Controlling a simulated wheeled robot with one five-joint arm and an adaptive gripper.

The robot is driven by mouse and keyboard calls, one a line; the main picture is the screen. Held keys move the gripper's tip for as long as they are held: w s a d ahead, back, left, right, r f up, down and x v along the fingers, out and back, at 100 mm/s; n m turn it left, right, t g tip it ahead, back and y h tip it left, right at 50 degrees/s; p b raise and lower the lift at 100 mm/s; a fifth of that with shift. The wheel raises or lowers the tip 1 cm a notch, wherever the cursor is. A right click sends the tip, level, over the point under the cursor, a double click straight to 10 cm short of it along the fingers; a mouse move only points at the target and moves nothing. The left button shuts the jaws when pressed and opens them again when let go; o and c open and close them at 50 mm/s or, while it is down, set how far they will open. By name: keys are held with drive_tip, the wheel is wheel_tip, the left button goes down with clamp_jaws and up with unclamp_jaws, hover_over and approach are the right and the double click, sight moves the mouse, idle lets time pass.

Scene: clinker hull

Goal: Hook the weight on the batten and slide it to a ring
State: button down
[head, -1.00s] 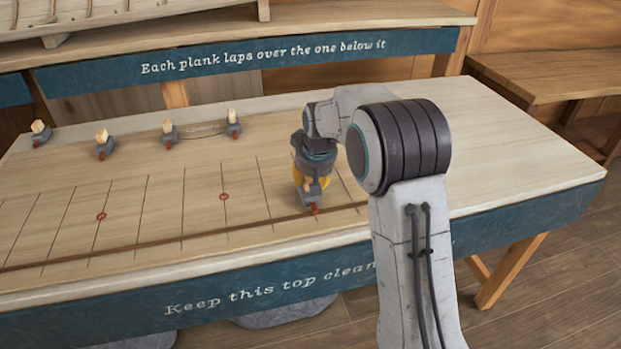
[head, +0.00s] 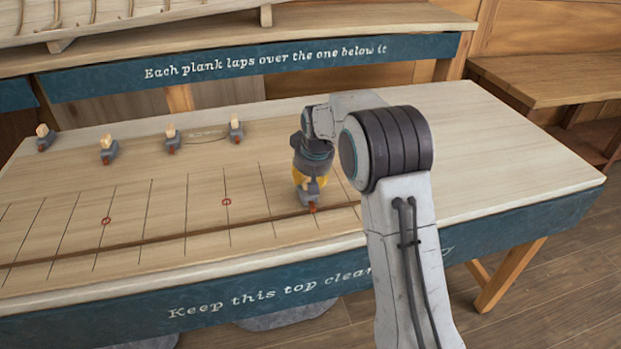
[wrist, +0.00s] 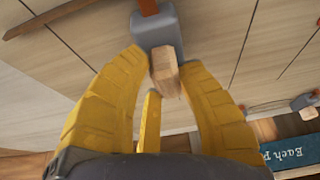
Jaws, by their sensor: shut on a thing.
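My gripper (head: 308,180) is low over the bench top, near the right part of the brown batten (head: 150,242). Its yellow fingers are shut on the pale wooden handle (wrist: 166,72) of a grey weight (wrist: 158,30). The weight (head: 307,194) looks upright, and its red-brown hook (head: 313,208) points toward the batten. The hook's top end shows at the edge of the wrist view (wrist: 148,6). I cannot tell whether the hook is over the batten or touching it. Two red rings are marked on the lined bench top, a nearer one (head: 227,202) and a farther left one (head: 106,221).
Several similar weights (head: 108,149) stand in a row at the back left. A thin loop lies by them. A blue board (head: 260,68) with lettering rises behind the bench. The bench top (head: 480,150) right of my arm is clear. The lined stretch left of my gripper is clear.

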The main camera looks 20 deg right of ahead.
drive_tip(key=shift+w+r+p, duration=0.15)
drive_tip(key=shift+w+p, duration=1.7)
drive_tip(key=shift+w, duration=0.55)
drive_tip(key=shift+b, duration=0.3)
drive_tip(key=c, duration=0.9)
unclamp_jaws()
drive_tip(key=shift+f, duration=0.25)
drive_tip(key=shift+o, duration=0.2)
drive_tip(key=shift+s+f, duration=0.1)
drive_tip(key=shift+s, duration=0.05)
drive_tip(key=v, duration=1.2)
